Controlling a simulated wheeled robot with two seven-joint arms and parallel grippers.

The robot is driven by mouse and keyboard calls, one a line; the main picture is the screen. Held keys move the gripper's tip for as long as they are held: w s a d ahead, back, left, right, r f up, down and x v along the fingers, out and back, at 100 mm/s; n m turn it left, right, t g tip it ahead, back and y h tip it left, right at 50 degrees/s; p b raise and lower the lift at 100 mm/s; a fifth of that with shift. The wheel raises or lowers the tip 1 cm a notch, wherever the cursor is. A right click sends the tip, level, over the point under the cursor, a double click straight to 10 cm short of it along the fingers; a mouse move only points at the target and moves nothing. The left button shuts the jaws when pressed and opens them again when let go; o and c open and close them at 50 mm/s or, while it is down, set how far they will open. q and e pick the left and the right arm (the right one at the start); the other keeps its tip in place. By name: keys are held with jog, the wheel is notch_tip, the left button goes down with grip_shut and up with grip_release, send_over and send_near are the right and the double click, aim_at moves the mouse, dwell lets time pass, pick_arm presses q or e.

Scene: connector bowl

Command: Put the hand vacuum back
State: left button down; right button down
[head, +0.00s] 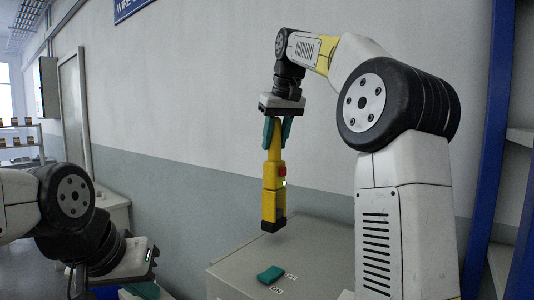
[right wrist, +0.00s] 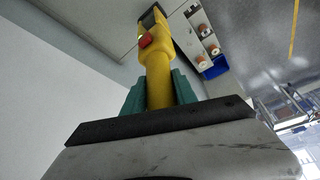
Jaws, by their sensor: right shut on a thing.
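The hand vacuum (head: 273,190) is yellow with a red button, a small green light and a black end. My right gripper (head: 276,138) points down and is shut on its narrow upper part. The vacuum hangs nearly upright above a grey cabinet (head: 238,268), apart from its top. The right wrist view shows the vacuum (right wrist: 157,70) between the teal fingers of my right gripper (right wrist: 159,97). My left gripper (head: 125,285) is low at the left; its fingers are mostly cut off by the frame edge, so its opening is unclear.
The wall stands behind the cabinet. A blue post (head: 488,150) and shelving are at the right. The right wrist view shows a blue bin (right wrist: 214,68) and several small round items.

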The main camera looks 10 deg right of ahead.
aim_at(275, 153)
jog(key=shift+f, duration=1.7)
jog(key=c, duration=1)
grip_release()
jog(key=shift+f, duration=0.15)
jog(key=shift+o, duration=0.2)
jog(key=v, duration=1.2)
jog(key=s+f+m, duration=0.1)
jog(key=s+f, duration=0.6)
jog(key=f, duration=0.3)
jog(key=s+f+m+t, duration=0.1)
jog(key=s+f, duration=0.7)
jog(key=f, duration=0.1)
jog(key=s+f+m, duration=0.1)
jog(key=s+f, duration=0.7)
jog(key=f, duration=0.2)
jog(key=shift+s+d+f+t+y, duration=0.2)
jog(key=shift+f+t+y, duration=0.15)
jog(key=shift+t+y, duration=0.05)
